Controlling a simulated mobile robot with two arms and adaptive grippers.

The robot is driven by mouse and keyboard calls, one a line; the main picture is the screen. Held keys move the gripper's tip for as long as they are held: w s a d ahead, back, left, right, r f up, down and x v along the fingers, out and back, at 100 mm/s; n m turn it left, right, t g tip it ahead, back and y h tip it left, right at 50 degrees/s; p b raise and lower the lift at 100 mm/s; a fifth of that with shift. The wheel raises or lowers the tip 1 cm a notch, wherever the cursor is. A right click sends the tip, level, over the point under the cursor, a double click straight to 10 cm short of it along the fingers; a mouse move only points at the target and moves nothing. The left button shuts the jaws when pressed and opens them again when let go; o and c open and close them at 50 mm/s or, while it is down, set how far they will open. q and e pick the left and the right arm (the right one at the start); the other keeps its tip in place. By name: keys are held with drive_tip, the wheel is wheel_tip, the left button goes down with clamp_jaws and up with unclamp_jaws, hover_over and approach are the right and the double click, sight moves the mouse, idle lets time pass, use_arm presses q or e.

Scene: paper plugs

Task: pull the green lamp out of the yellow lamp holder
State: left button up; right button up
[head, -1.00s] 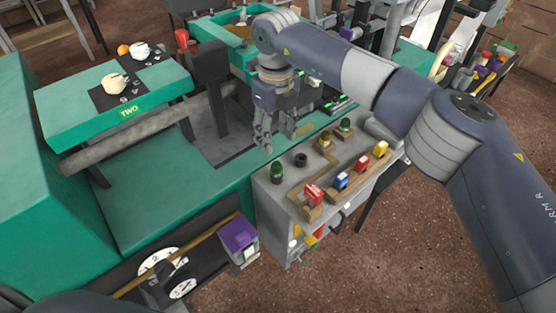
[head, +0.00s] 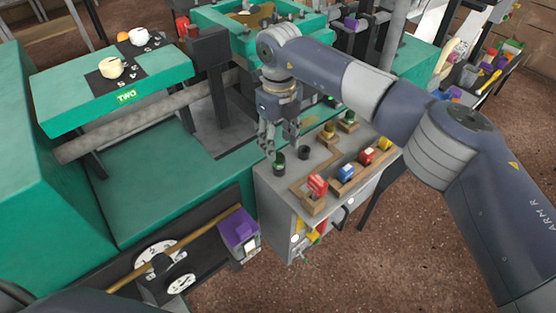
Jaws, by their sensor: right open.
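A dark green cylindrical piece (head: 280,165) stands upright at the left of the grey panel top (head: 270,187). A black round piece (head: 304,153) is to its right. Farther back are a small yellow piece (head: 328,132) and another green piece (head: 348,120), each on a brownish base. Which green piece is the lamp, and which piece is the yellow lamp holder, I cannot tell for sure. My right gripper (head: 277,147) is open, pointing down, just above and behind the near-left green piece; contact is not clear. My left gripper is not in view.
A green machine (head: 165,190) borders the panel on the left. A purple block (head: 238,230) sits below left.

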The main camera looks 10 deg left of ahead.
sight(279, 154)
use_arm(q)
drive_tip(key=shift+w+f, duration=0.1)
use_arm(e)
drive_tip(key=shift+f, duration=0.15)
drive_tip(key=shift+f+b, duration=0.75)
drive_tip(key=shift+f, duration=0.1)
drive_tip(key=shift+f+b, duration=0.7)
drive_tip(key=shift+f, duration=0.3)
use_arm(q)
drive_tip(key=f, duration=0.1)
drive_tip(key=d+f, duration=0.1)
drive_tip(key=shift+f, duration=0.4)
use_arm(e)
clamp_jaws()
